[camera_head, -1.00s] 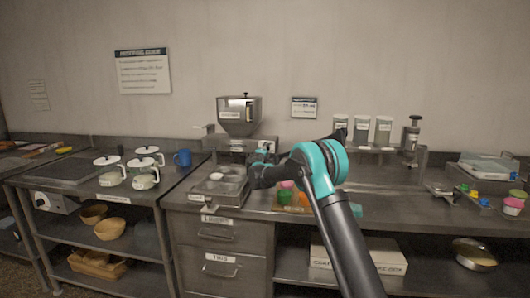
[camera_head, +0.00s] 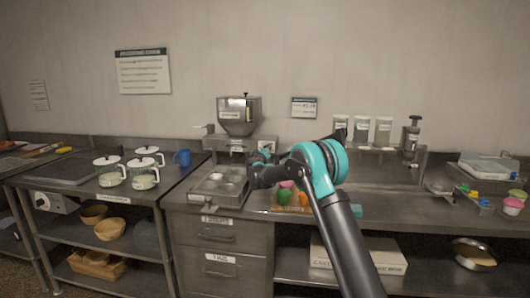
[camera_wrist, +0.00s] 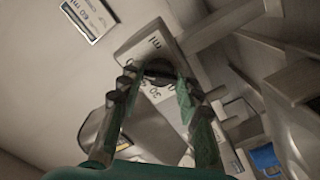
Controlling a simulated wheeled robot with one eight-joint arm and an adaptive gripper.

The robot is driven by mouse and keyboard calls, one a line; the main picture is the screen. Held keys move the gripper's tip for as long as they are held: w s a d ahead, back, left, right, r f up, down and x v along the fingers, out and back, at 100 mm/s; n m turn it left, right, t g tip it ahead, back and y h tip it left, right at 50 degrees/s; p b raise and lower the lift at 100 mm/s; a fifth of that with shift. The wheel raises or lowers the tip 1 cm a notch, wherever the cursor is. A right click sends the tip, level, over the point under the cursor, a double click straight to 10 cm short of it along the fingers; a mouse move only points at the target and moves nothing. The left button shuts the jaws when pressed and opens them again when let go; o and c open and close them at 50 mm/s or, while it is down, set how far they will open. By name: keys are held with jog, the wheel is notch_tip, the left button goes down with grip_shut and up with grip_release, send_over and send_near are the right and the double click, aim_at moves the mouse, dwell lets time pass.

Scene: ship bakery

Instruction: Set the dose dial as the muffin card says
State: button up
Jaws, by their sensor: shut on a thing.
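The batter dispenser, with a grey hopper (camera_head: 239,117), stands at the back of the counter in the head view. Its dose dial (camera_wrist: 160,68) is a dark round knob on a pale scale plate (camera_wrist: 145,42) marked "30" and "ml" in the wrist view. My gripper (camera_wrist: 158,80) is shut on the dial, with one teal finger on each side. The fingers hide much of the dial, and I cannot read where it points. A small wall card (camera_head: 304,107) hangs right of the hopper. It also shows in the wrist view (camera_wrist: 89,17), tilted, reading what looks like "60 ml".
White lidded pots (camera_head: 143,180) and a blue mug (camera_head: 182,158) stand at left. Several canisters (camera_head: 361,131) stand on a shelf at right. Colourful items (camera_head: 288,196) lie under my arm.

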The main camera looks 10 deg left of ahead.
dwell(0.4)
jog(key=o, duration=1.2)
jog(key=shift+c, duration=0.2)
jog(key=shift+s, duration=0.1)
jog(key=s, duration=1.1)
jog(key=shift+s+a, duration=0.2)
jog(key=shift+s, duration=0.2)
